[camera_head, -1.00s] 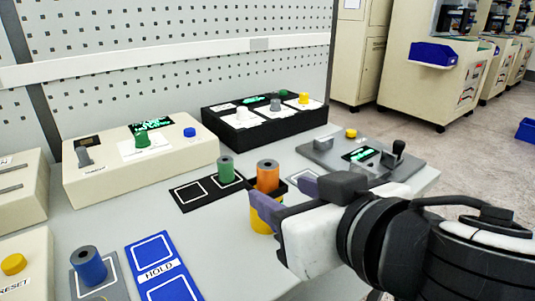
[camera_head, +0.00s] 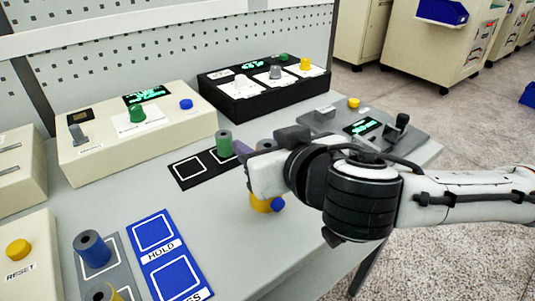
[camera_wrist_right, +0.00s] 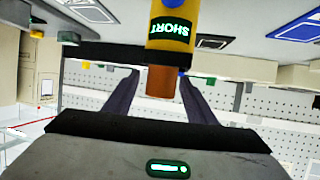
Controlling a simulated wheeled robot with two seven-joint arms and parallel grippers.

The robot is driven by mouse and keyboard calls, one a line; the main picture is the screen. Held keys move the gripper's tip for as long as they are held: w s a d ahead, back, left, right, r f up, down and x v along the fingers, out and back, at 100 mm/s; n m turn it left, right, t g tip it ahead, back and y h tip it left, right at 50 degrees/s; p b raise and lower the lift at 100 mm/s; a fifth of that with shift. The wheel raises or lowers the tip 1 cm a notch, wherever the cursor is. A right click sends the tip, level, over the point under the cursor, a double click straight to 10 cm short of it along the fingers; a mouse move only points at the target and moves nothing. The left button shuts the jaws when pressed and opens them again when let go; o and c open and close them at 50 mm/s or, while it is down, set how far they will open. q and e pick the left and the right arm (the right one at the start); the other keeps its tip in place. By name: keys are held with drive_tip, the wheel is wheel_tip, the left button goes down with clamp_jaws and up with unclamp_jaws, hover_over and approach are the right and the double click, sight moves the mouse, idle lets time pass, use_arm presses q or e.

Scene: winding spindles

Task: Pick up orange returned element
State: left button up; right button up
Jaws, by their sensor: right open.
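The orange element (camera_wrist_right: 160,82) is a cylinder standing in a dark holder on a yellow body marked SHORT (camera_wrist_right: 172,22). In the right wrist view it lies between the two purple fingers of my open right gripper (camera_wrist_right: 159,88), with gaps on both sides. In the head view my right gripper (camera_head: 246,158) covers most of the element; only its top (camera_head: 266,144) shows. The yellow body (camera_head: 261,203) with a blue knob shows below the gripper. My left gripper is not in view.
A green cylinder (camera_head: 223,143) stands on a black mat (camera_head: 188,173) close by. Blue HOLD mat (camera_head: 168,258) and a blue cylinder (camera_head: 92,249) are front left. Beige (camera_head: 90,150) and black (camera_head: 225,98) control boxes line the back; a grey panel (camera_head: 402,144) is right.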

drive_tip(key=shift+x, duration=1)
drive_tip(key=shift+c, duration=0.2)
drive_tip(key=c, duration=1.2)
drive_tip(key=shift+r, duration=0.1)
